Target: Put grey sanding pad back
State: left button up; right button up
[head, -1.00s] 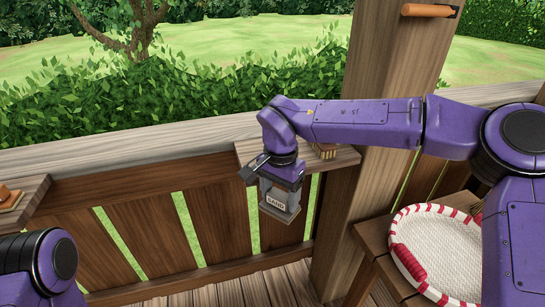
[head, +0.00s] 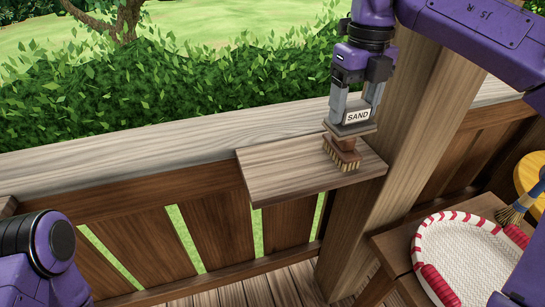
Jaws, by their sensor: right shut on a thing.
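The grey sanding pad (head: 351,129) has a white label reading SAND. My right gripper (head: 357,106) points down and is shut on the pad, with a finger on each side of the label. The pad is over the right part of a small wooden shelf (head: 285,174) fixed at the railing. In the picture the pad's lower edge overlaps the top of a bristle brush (head: 343,156) lying on that shelf; I cannot tell whether they touch. My left gripper is out of view; only part of my left arm shows at the lower left.
A wooden post (head: 400,170) stands just right of the shelf. A white basket with red trim (head: 470,250) sits on a wooden stand at the lower right, with another brush (head: 520,205) near it. The left half of the shelf is bare.

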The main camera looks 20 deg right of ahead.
jog(key=shift+w+r+m, duration=0.1)
jog(key=shift+r+m, duration=0.1)
jog(key=shift+m, duration=0.1)
jog(key=shift+s+r, duration=0.25)
jog(key=shift+s, duration=0.45)
jog(key=w+a+f+p, duration=0.1)
jog(key=w+a+f, duration=0.1)
jog(key=a+f, duration=0.2)
jog(key=w+a+f+p, duration=0.1)
jog(key=w+a+f, duration=0.1)
jog(key=a+f, duration=0.2)
jog(key=w+a+f+p, duration=0.1)
jog(key=w+a+f, duration=0.1)
jog(key=a+f, duration=0.2)
jog(key=shift+a+f+p, duration=0.2)
jog(key=shift+a+p, duration=0.1)
jog(key=shift+a, duration=0.05)
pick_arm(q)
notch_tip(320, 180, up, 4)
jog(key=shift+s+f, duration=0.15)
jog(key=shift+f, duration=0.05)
pick_arm(e)
jog(key=shift+f, duration=0.25)
jog(key=shift+f, duration=0.1)
jog(key=shift+f, duration=0.15)
jog(key=o, duration=1.2)
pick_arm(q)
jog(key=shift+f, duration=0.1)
